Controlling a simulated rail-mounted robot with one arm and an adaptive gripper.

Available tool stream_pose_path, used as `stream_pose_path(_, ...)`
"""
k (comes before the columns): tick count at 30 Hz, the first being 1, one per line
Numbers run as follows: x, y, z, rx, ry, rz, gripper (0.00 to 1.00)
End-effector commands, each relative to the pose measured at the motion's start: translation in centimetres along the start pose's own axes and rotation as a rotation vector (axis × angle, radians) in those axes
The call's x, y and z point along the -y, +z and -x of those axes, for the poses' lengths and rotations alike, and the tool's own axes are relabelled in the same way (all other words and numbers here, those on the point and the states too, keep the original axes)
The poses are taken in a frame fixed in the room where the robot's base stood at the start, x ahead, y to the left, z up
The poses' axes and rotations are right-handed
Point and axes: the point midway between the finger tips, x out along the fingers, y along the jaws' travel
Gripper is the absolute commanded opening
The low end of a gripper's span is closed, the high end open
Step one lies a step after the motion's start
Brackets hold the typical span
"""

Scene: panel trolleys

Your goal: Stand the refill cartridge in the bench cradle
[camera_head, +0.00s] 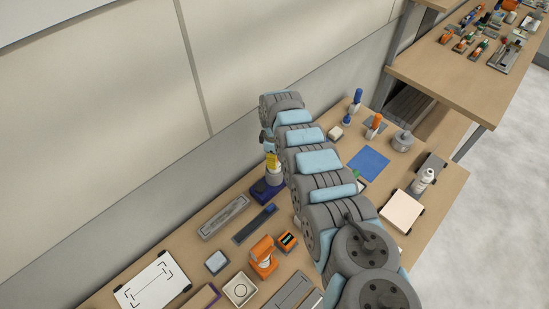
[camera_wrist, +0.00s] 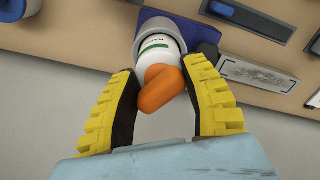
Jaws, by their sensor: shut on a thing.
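The refill cartridge (camera_wrist: 160,50) is white, with a green stripe, partly readable lettering and an orange nozzle; it shows in the wrist view. Its far end sits inside the grey round cup of the bench cradle (camera_wrist: 149,33), which has a dark blue base. In the head view the cradle (camera_head: 261,193) stands on the bench near the wall side. My gripper (camera_wrist: 162,75) has its yellow-backed fingers on both sides of the cartridge, shut on it. In the head view my gripper (camera_head: 271,160) is just above the cup. How deep the cartridge sits is hidden.
A grey tray (camera_head: 223,217) and a dark bar (camera_head: 254,223) lie close to the cradle. An orange device (camera_head: 263,258) stands nearer the front. A blue mat (camera_head: 368,165) and bottles are beyond my arm. The wall runs close behind the cradle.

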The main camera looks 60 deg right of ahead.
Motion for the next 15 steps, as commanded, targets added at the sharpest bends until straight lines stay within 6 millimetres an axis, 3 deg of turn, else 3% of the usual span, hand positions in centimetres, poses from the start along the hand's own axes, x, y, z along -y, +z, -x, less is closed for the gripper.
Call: stream_pose_path(15, -0.03, -0.06, -1.05, 0.000, 0.001, 0.001, 0.06)
